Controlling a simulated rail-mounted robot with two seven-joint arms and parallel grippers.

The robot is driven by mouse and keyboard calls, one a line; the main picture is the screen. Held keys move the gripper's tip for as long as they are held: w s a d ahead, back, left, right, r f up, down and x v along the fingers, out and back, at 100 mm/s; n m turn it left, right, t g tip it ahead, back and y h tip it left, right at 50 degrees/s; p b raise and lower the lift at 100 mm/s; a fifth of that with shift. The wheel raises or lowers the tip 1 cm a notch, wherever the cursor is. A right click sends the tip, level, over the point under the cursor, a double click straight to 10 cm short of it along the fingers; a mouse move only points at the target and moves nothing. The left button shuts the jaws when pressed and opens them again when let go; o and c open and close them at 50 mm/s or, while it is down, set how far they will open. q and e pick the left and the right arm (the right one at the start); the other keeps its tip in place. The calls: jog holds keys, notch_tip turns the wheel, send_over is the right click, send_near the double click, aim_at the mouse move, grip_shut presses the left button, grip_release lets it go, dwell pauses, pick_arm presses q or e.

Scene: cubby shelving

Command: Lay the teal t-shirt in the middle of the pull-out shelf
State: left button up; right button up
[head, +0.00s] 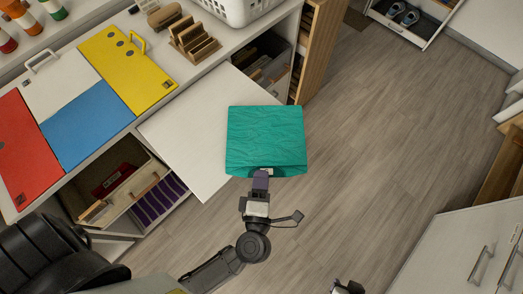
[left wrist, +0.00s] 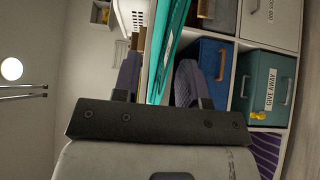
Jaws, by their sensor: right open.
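The teal t-shirt (head: 266,136) is folded into a flat square. In the head view it overlaps the right part of the white pull-out shelf (head: 185,130), and its right side shows against the floor. My left gripper (head: 261,176) is at the shirt's near edge, with a finger on each side of it. In the left wrist view the shirt (left wrist: 166,45) stands edge-on between the fingers of this gripper (left wrist: 157,82). Whether the shirt touches the shelf is hard to tell. My right gripper (head: 346,287) barely shows at the bottom edge, away from the shirt.
A counter with red, white, blue and yellow panels (head: 125,70) lies to the left. A white basket (head: 232,10) and a wooden rack (head: 193,42) stand at the back. Cubbies with bins lie under the counter. White cabinets (head: 465,250) stand lower right; the floor between is clear.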

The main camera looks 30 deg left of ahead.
pick_arm(q)
jog(key=p+v, duration=0.1)
jog(key=v, duration=0.9)
jog(key=shift+s+d, duration=0.2)
jog(key=shift+s, duration=0.05)
